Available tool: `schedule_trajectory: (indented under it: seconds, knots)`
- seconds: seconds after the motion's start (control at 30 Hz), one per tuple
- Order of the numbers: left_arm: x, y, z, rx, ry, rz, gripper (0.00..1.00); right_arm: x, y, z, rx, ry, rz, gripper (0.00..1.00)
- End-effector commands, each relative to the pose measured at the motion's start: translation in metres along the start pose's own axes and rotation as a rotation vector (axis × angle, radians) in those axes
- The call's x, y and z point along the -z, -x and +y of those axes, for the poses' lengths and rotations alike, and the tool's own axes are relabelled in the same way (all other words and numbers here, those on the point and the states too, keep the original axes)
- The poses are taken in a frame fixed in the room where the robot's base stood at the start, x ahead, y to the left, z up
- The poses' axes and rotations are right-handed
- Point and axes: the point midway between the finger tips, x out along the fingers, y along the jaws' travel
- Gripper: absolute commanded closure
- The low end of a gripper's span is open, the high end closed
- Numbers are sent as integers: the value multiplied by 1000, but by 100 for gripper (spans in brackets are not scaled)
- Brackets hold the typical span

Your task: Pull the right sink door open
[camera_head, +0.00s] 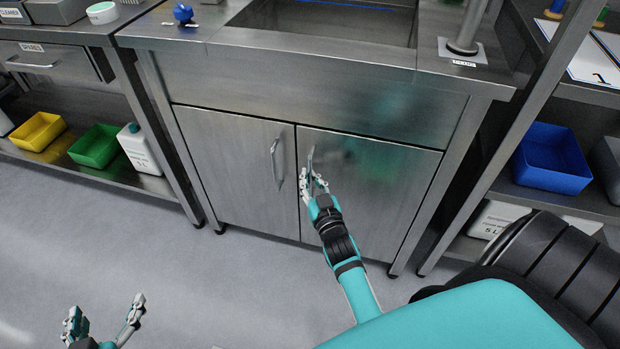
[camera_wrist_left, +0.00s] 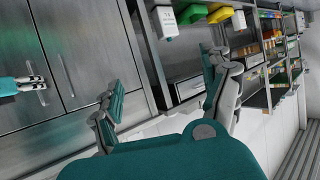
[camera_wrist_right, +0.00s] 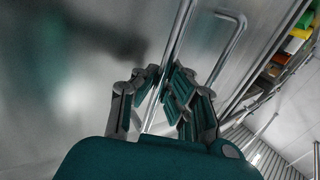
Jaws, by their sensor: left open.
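The right sink door (camera_head: 375,190) is a steel panel, flush in the cabinet front and closed. Its upright bar handle (camera_head: 311,158) stands near its left edge, and the bar also shows in the right wrist view (camera_wrist_right: 177,40). My right gripper (camera_head: 313,180) is at this handle, with the bar between its fingers; in the right wrist view the fingers (camera_wrist_right: 164,82) are drawn in close around the bar. They hide the handle's lower part. My left gripper (camera_head: 104,318) is open and empty, low at the left, away from the cabinet.
The left sink door (camera_head: 235,165) is closed, with its handle (camera_head: 277,165) close to my right gripper. The sink basin (camera_head: 330,22) is above. Side shelves hold a green bin (camera_head: 95,147), a white canister (camera_head: 139,150) and a blue bin (camera_head: 552,160). The floor before the doors is clear.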

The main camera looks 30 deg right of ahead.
Motion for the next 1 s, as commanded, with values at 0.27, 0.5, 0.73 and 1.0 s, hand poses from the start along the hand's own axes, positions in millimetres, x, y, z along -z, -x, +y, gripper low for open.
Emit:
schedule_trajectory:
  seconds: [0.27, 0.5, 0.73, 1.0]
  knots:
    - [0, 0, 0, 0, 1, -1, 19, 0, 0, 0, 0, 0, 0, 100]
    - [0, 0, 0, 0, 1, -1, 19, 0, 0, 0, 0, 0, 0, 100]
    - [-12, 4, -3, 7, 0, -76, 19, 1, 5, -1, 17, 2, 0, 100]
    - [-69, 33, -11, 25, 5, -402, 19, 3, 26, -9, 91, 3, -3, 100]
